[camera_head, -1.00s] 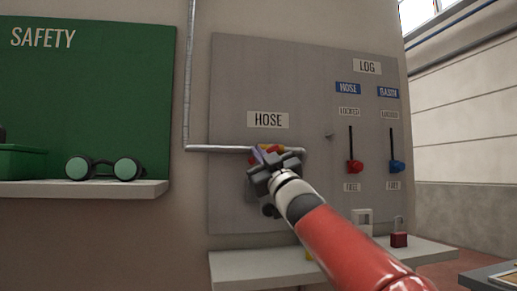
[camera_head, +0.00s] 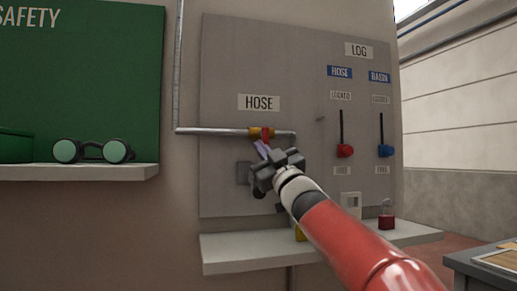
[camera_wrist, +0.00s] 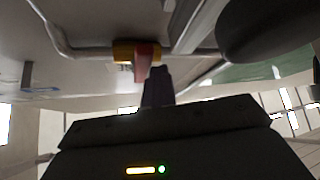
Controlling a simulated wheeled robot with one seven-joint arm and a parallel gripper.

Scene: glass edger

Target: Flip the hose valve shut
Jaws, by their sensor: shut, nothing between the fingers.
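The hose valve (camera_head: 254,133) has a yellow body on a grey horizontal pipe below the HOSE label. Its red handle (camera_head: 267,133) shows just above my gripper (camera_head: 262,147). In the wrist view the yellow body (camera_wrist: 123,52) is upper centre, and the red handle (camera_wrist: 144,62) sticks out across the pipe's line towards my fingers (camera_wrist: 158,85). My gripper is shut and empty, just below the handle. I cannot tell if the fingertips touch it. Part of the panel behind the gripper is hidden.
The grey panel (camera_head: 225,70) also carries a red slider (camera_head: 345,150) and a blue slider (camera_head: 385,150) at right. A shelf (camera_head: 240,250) juts out below, with a red padlock (camera_head: 387,217). Goggles (camera_head: 92,151) lie on the left shelf.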

